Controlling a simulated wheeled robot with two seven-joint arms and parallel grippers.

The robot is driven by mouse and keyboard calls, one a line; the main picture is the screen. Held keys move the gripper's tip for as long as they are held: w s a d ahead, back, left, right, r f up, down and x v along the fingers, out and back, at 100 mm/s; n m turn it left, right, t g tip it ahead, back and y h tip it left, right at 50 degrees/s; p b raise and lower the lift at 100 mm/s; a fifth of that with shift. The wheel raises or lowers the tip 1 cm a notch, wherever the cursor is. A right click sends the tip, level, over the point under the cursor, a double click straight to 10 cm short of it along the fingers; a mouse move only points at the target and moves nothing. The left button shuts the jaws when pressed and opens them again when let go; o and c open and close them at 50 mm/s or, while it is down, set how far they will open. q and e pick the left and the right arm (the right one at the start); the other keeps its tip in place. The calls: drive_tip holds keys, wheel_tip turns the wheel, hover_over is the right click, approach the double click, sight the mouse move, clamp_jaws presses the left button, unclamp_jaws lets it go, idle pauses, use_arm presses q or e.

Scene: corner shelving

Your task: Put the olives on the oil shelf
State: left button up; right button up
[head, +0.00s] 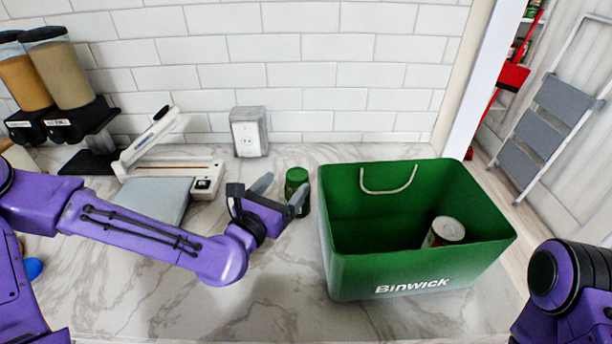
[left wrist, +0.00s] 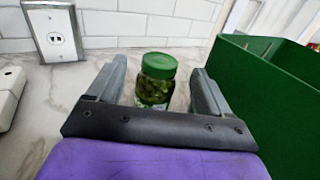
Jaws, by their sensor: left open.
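A jar of olives with a green lid (head: 297,176) stands upright on the marble counter, just left of the green box. In the left wrist view the olive jar (left wrist: 155,82) shows green contents through the glass and a pale label low down. My left gripper (head: 282,190) is open, with its fingers pointing at the jar. In the left wrist view the jar appears between the two fingertips of the left gripper (left wrist: 160,80); I cannot tell if either finger touches it. My right gripper is out of view. No oil shelf is recognisable.
The green Binwick box (head: 400,272) stands close right of the jar, with a can (head: 447,231) inside. A wall outlet (head: 249,131) is behind. A white sealer-like device (head: 170,168) and dispensers (head: 60,75) are left. A step ladder (head: 560,110) stands far right.

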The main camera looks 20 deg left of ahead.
use_arm(q)
drive_tip(key=f, duration=0.2)
drive_tip(key=s+f, duration=0.1)
drive_tip(key=f, duration=0.4)
drive_tip(key=shift+s+b, duration=0.3)
drive_tip(key=shift+s, duration=0.05)
drive_tip(key=w, duration=0.2)
drive_tip(key=w+d+p, duration=0.1)
drive_tip(key=w, duration=0.2)
drive_tip(key=w+p, duration=0.1)
drive_tip(key=w, duration=0.1)
drive_tip(key=shift+w+d+f, duration=0.1)
drive_tip(key=shift+w+d, duration=0.05)
drive_tip(key=shift+w+f, duration=0.15)
drive_tip(key=shift+w, duration=0.3)
drive_tip(key=shift+s, duration=0.1)
drive_tip(key=c, duration=1.2)
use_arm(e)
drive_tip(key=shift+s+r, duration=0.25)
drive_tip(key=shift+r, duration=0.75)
